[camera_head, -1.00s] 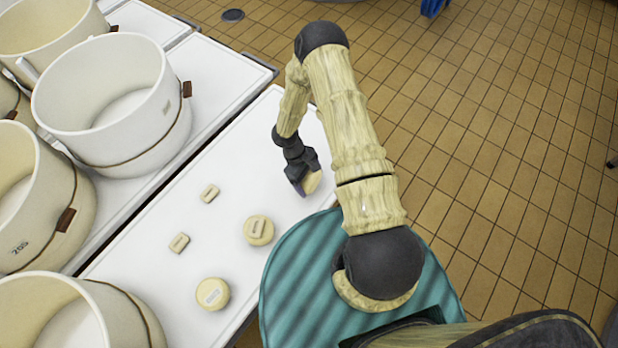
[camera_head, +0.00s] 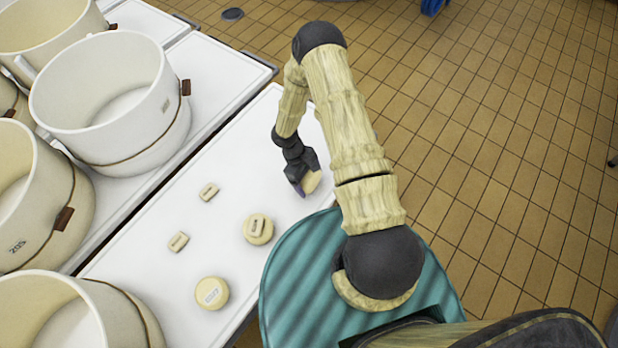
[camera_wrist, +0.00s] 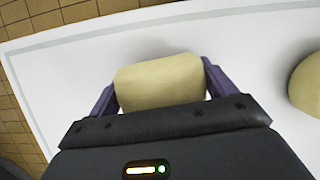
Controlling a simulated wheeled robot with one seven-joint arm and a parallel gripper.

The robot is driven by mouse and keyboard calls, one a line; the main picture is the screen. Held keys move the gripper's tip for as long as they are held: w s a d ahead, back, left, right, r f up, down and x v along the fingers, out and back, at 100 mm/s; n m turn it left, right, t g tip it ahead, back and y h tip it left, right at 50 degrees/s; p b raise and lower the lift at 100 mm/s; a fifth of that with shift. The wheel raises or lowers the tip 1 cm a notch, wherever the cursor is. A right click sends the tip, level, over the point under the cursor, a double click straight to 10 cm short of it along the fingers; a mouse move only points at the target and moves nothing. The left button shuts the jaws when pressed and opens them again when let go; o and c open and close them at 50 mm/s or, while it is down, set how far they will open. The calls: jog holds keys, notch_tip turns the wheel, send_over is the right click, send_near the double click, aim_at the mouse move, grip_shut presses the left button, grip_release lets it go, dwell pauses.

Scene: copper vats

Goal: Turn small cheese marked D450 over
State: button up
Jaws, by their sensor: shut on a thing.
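My gripper (camera_head: 301,187) is shut on a small pale-yellow cheese (camera_head: 312,181) near the right edge of the white table. In the wrist view the held cheese (camera_wrist: 160,81) sits between the two purple fingers, with its curved side wall facing the camera. It looks tilted onto its edge. No marking shows on it, so I cannot tell whether it is D450. Whether it touches the table is unclear.
Large cream vats (camera_head: 112,105) stand at the left. The table around my gripper is clear.

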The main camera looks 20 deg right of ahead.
jog(key=o, duration=1.1)
jog(key=shift+o, duration=0.2)
jog(key=v, duration=1.7)
jog(key=shift+a+r, duration=0.15)
jog(key=shift+a, duration=0.05)
jog(key=s+d+r+m+t+y+p, duration=0.1)
jog(key=s+r, duration=0.3)
jog(key=r, duration=0.6)
jog(key=s+d+r+m+t+y+p, duration=0.1)
jog(key=s+d+r+m+t+p, duration=0.1)
jog(key=r, duration=0.8)
jog(key=s+d+r+m+t+p, duration=0.1)
jog(key=s+r+m+t+p, duration=0.2)
jog(key=r, duration=0.7)
jog(key=s+m+p, duration=0.2)
jog(key=s, duration=0.1)
jog(key=shift+s+d+y, duration=0.2)
jog(key=shift+s+y, duration=0.1)
jog(key=shift+y, duration=0.1)
